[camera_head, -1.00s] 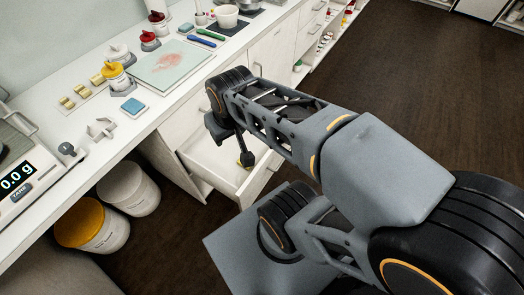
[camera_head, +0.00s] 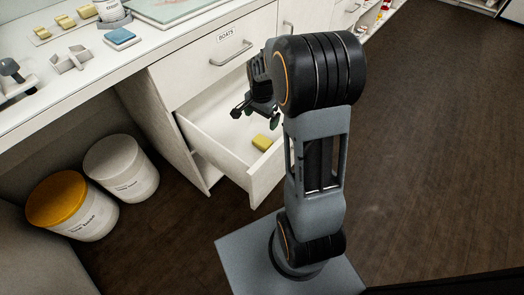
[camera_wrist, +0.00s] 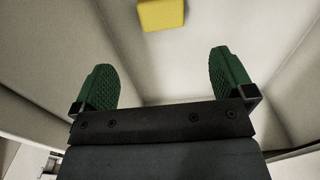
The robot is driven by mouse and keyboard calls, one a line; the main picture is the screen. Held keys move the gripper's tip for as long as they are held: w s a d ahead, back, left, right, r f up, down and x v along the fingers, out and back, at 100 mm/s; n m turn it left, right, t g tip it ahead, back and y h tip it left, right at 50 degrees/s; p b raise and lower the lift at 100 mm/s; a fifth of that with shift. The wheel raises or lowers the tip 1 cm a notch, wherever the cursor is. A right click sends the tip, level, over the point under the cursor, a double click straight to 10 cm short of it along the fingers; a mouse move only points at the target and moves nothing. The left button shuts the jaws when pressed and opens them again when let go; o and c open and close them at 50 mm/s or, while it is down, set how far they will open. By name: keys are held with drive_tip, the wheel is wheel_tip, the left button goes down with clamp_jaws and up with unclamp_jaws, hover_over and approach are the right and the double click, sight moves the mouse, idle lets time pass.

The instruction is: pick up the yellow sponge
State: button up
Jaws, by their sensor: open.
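The yellow sponge (camera_head: 262,142) lies on the floor of an open white drawer (camera_head: 186,129), towards its front. In the wrist view the sponge (camera_wrist: 161,14) shows at the top edge, partly cut off, beyond my fingertips. My gripper (camera_head: 255,116) is over the drawer, above and to the left of the sponge in the head view. Its two green fingers stand wide apart with nothing between them, and it also shows in the wrist view (camera_wrist: 159,75). The gripper is not touching the sponge.
The drawer walls (camera_wrist: 50,65) stand on both sides of my fingers. A white tub (camera_head: 121,168) and a yellow-lidded tub (camera_head: 70,206) stand on the floor at left. The dark floor at right is clear.

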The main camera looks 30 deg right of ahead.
drive_tip(key=b, duration=0.3)
approach(262, 141)
wheel_tip(262, 141, down, 5)
drive_tip(key=shift+s+a+f, duration=0.1)
drive_tip(key=shift+d+f+b, duration=0.2)
drive_tip(key=shift+f+b, duration=1.3)
drive_tip(key=shift+f, duration=1.15)
drive_tip(key=shift+c, duration=0.5)
drive_tip(key=c, duration=0.7)
wheel_tip(262, 141, up, 10)
drive_tip(key=p, duration=0.4)
drive_tip(key=shift+r, duration=0.1)
